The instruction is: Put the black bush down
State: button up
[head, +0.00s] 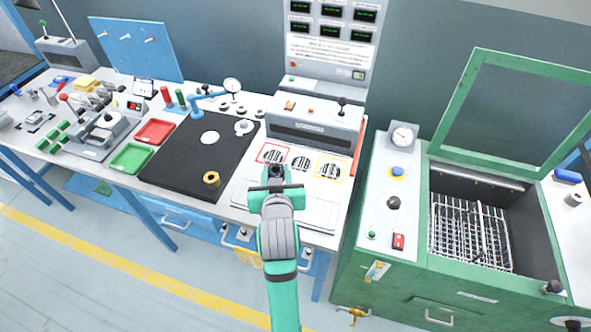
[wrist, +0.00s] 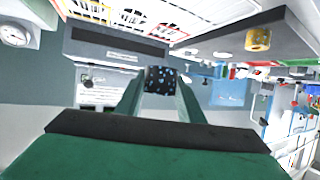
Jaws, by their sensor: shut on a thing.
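My gripper (head: 277,176) is at the front of the bench, over the area just in front of the red-outlined vent. It is shut on the black bush (wrist: 160,80), a small dark cylinder with light blue speckles between the fingertips in the wrist view. In the head view the fingers and wrist hide most of the bush. It appears held above the bench top, clear of other things; the exact height is hard to tell.
A brass bush (head: 211,179) stands on the black plate (head: 180,160) to the left. Red-outlined (head: 272,153), white and yellow-outlined (head: 330,170) vents lie behind my gripper, before a grey control box (head: 313,130). Green and red trays are further left. A green machine (head: 440,290) stands right.

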jog(key=w+d+f, duration=0.2)
jog(key=w+f, duration=0.1)
jog(key=w, duration=0.1)
send_over(295, 178)
notch_tip(295, 178, down, 6)
jog(key=shift+s+r, duration=0.1)
jog(key=shift+r, duration=0.15)
jog(key=shift+f, duration=1.55)
jog(key=o, duration=1.2)
jog(key=shift+f, duration=0.15)
jog(key=shift+o, duration=0.2)
jog(key=v, duration=1.2)
